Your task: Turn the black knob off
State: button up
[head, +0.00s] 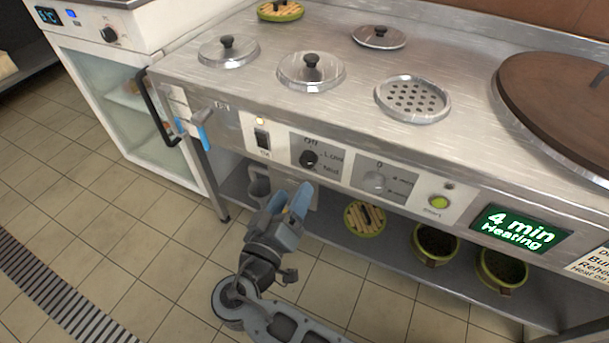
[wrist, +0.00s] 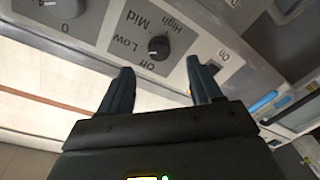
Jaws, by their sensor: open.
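The black knob (head: 308,158) sits on the front panel of the steel counter, on a grey plate marked Off, Low, Mid and High. I cannot tell for certain which mark it points to. My gripper (head: 291,199) is in front of the panel and just below the knob, apart from it. In the wrist view the black knob (wrist: 159,47) lies just beyond the gap between the two open fingertips (wrist: 160,70). Nothing is between the fingers.
Right of the knob are a silver dial (head: 374,181), a green start button (head: 439,202) and a display (head: 520,230) reading "4 min Heating". Left are a rocker switch (head: 262,139) and a blue-handled lever tap (head: 201,128). Pots (head: 434,244) stand on the lower shelf.

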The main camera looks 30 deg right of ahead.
aim_at(307, 165)
jog(key=x, duration=0.8)
jog(key=shift+r, duration=0.25)
jog(key=shift+c, duration=0.3)
jog(key=c, duration=1)
